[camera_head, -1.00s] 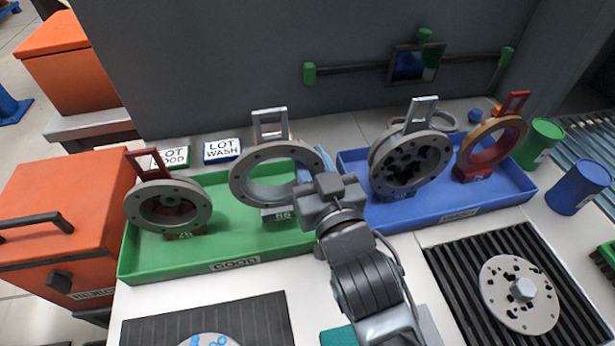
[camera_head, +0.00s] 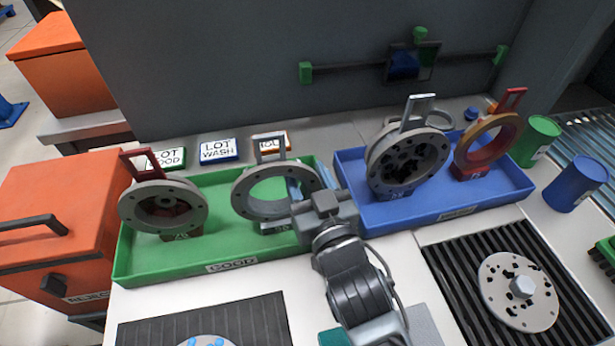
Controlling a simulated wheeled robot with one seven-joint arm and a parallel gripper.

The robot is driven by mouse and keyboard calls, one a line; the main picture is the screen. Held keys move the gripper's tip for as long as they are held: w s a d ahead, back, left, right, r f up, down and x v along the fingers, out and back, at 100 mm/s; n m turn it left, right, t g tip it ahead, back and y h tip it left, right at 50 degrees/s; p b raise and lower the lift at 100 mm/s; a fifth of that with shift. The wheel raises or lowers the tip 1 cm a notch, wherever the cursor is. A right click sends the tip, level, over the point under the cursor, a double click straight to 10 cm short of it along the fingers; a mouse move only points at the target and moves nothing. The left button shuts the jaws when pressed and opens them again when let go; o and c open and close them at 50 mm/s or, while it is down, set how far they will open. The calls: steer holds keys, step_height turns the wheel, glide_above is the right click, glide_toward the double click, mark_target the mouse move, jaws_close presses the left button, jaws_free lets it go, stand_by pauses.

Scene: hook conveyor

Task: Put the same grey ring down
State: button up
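The grey ring (camera_head: 243,203) with a grey upright handle is at the right part of the green tray (camera_head: 140,268). It leans back. Its lower right part is hidden by my gripper (camera_head: 298,190), which reaches in from the front right and overlaps the ring's right rim. My wrist covers most of the fingers, so I cannot see whether they are closed on the rim. Whether the ring rests fully on the tray is also unclear.
Another grey ring (camera_head: 190,193) with a red handle stands left in the green tray. The blue tray (camera_head: 400,217) at right holds a holed grey ring (camera_head: 430,178) and an orange-red ring (camera_head: 511,133). Label blocks (camera_head: 217,149) lie behind. Dark mats (camera_head: 245,318) lie in front.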

steer(key=shift+o, duration=0.2)
steer(key=shift+r, duration=0.15)
steer(key=shift+v, duration=3.75)
